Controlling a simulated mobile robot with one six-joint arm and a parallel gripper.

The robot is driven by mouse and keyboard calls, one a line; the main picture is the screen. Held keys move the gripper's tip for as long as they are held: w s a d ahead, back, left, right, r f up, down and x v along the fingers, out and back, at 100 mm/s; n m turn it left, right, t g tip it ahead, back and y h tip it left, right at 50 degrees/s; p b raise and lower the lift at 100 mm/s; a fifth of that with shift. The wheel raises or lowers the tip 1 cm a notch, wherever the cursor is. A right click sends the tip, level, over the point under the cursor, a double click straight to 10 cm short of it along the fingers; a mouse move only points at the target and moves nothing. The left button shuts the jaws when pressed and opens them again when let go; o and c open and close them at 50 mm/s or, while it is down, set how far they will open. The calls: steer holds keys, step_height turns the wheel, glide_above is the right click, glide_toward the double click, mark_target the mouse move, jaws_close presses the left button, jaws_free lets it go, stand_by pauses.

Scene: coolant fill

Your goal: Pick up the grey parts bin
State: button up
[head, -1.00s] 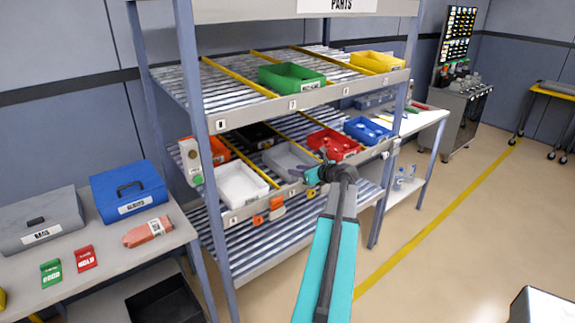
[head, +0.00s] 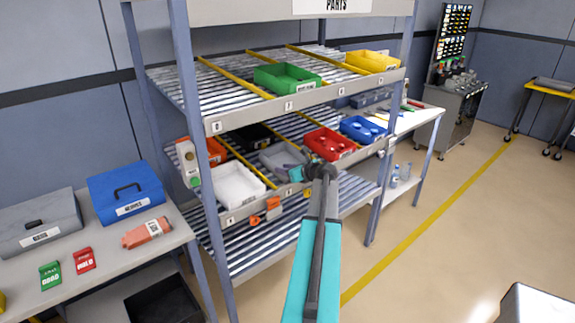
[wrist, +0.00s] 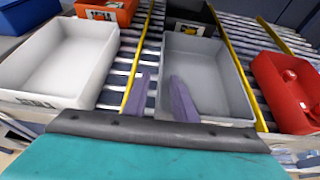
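The grey parts bin (head: 270,157) sits on the middle shelf between the white bin and the red bin. It also shows in the wrist view (wrist: 222,82), empty inside, with a black bin behind it. My gripper (head: 290,172) is at the front of the grey bin and hides part of it in the head view. In the wrist view my gripper (wrist: 161,92) is open, with its two purple fingers apart. The left finger appears left of the bin's left wall and the right finger over its inside. I cannot tell whether they touch it.
The white bin (head: 237,186) is left of the grey bin, the red bin (head: 329,143) right of it. Yellow lane dividers (wrist: 245,85) run on both sides. The upper shelf with a green bin (head: 287,77) is above. A shelf post (head: 187,130) stands at left.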

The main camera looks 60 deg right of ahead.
mark_target(275, 175)
steer(key=shift+x, duration=0.95)
steer(key=shift+d, duration=0.1)
steer(key=shift+w+d+f+p, duration=0.1)
steer(key=shift+w+d+p, duration=0.1)
steer(key=shift+w+p, duration=0.4)
steer(key=p+x, duration=0.1)
steer(key=x, duration=0.1)
steer(key=shift+w+d+f, duration=0.1)
steer(key=shift+w+d, duration=0.05)
steer(key=shift+w, duration=0.15)
steer(key=shift+w+d+f, duration=0.15)
steer(key=shift+w+f, duration=0.2)
steer(key=shift+w, duration=0.15)
jaws_close()
